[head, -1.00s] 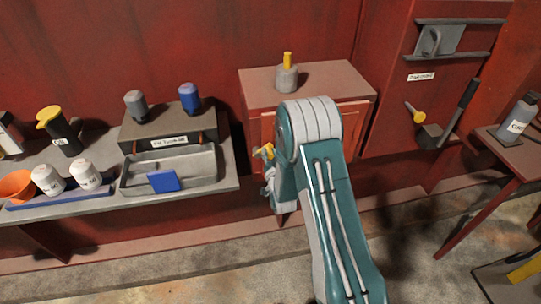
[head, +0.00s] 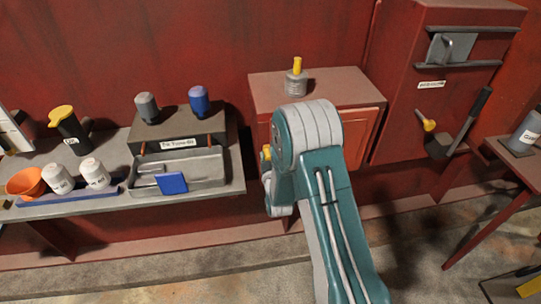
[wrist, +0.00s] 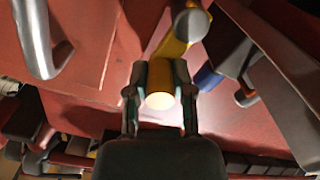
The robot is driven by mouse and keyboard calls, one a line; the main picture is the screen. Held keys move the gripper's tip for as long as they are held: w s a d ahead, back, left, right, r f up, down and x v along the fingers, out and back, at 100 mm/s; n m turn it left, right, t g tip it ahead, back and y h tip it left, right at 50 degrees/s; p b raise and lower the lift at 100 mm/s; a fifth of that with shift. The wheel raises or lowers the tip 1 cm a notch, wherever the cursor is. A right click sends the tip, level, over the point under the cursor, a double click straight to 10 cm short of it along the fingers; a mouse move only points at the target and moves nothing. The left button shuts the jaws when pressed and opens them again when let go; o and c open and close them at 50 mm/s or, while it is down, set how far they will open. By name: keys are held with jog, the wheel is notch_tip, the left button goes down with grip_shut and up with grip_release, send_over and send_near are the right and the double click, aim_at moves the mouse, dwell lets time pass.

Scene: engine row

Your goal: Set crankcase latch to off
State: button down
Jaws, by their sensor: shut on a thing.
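A yellow handle (wrist: 170,50), which I take to be the crankcase latch, stands out from a red surface in the wrist view. My gripper (wrist: 158,82) is shut on it, with one finger on each side and its rounded end showing between them. In the head view a bit of yellow (head: 266,153) shows at the left side of the middle red cabinet (head: 345,88), beside my gripper (head: 272,190). My own arm hides most of the gripper and the handle's base there. No on or off marking is readable.
A bench (head: 225,188) with bottles, cups and a grey tray stands left. A bottle with a yellow top (head: 296,78) stands on the middle cabinet. The right cabinet (head: 400,100) carries a yellow knob (head: 427,122) and a dark lever (head: 470,118). Floor in front is clear.

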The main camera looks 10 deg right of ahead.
jog(key=shift+w+a+r+n, duration=0.2)
jog(key=shift+a+r+n, duration=0.1)
jog(key=shift+n, duration=0.2)
jog(key=c, duration=0.6)
grip_release()
jog(key=shift+f, duration=0.1)
jog(key=shift+o, duration=0.6)
jog(key=shift+w+a+f, duration=0.1)
jog(key=shift+w+a, duration=0.05)
jog(key=shift+s, duration=0.3)
jog(key=s, duration=1.1)
jog(key=shift+s, duration=0.25)
jog(key=shift+f, duration=0.1)
